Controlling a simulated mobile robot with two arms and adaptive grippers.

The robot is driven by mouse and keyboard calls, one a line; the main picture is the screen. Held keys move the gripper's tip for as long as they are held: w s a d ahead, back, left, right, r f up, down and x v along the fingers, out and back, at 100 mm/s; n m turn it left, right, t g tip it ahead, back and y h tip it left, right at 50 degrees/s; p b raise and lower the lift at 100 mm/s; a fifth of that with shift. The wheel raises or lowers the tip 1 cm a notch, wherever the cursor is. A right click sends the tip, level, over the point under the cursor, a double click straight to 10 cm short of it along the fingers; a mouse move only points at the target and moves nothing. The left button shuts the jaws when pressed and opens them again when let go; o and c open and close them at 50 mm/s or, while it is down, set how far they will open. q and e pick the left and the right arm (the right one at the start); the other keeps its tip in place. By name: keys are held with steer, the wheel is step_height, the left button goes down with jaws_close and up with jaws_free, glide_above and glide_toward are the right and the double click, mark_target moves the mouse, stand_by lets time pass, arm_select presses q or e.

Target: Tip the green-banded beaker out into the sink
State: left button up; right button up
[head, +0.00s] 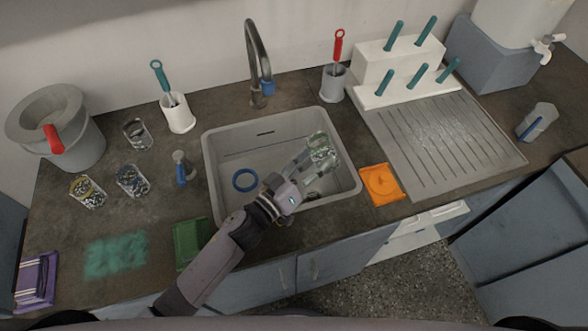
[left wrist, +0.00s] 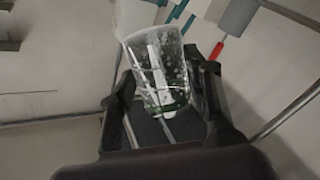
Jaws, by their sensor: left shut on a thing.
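The green-banded beaker (head: 322,152) is a clear glass with a green band and light and dark specks. My left gripper (head: 308,160) is shut on it and holds it over the right side of the grey sink (head: 213,160). In the left wrist view the beaker (left wrist: 158,70) sits between the fingers of the left gripper (left wrist: 165,110), with speckled matter showing through its wall. Its exact tilt is hard to tell. My right gripper is not in view.
A blue ring (head: 245,180) lies in the sink. The faucet (head: 257,60) rises behind it. Two speckled beakers (head: 88,191) (head: 132,181) and a clear one (head: 137,134) stand left. An orange cloth (head: 381,184) lies right, beside the ridged drainboard (head: 440,140).

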arm_select(q)
steer(key=shift+w+a+r+n, duration=0.2)
steer(key=shift+a+r+n, duration=0.1)
steer(key=shift+n, duration=0.3)
steer(key=shift+f+n+b, duration=0.25)
steer(key=shift+n+b, duration=0.05)
steer(key=shift+b, duration=0.2)
steer(key=shift+w+f+n+b, duration=0.1)
steer(key=shift+f+n+b, duration=0.15)
steer(key=shift+n+b, duration=0.25)
steer(key=shift+f+n+t+b, duration=0.15)
steer(key=shift+f+n+b, duration=0.15)
steer(key=shift+n+b, duration=0.35)
steer(key=shift+f+n+t+b, duration=0.15)
steer(key=shift+f+n+b, duration=0.1)
steer(key=shift+n+b, duration=0.4)
steer(key=shift+f+n+t+y+b, duration=0.15)
steer(key=shift+f+n+b, duration=0.15)
steer(key=shift+n+b, duration=0.4)
steer(key=shift+f+n+t+y+b, duration=0.15)
steer(key=shift+f+n+b, duration=0.15)
steer(key=shift+n, duration=0.6)
steer(key=shift+w+a+f+n+p, duration=0.2)
steer(key=shift+a+n, duration=0.1)
steer(key=shift+n, duration=0.2)
steer(key=shift+w+a+f+n+p, duration=0.1)
steer(key=shift+w+a+n+p, duration=0.15)
steer(key=shift+n, duration=0.25)
stand_by(0.5)
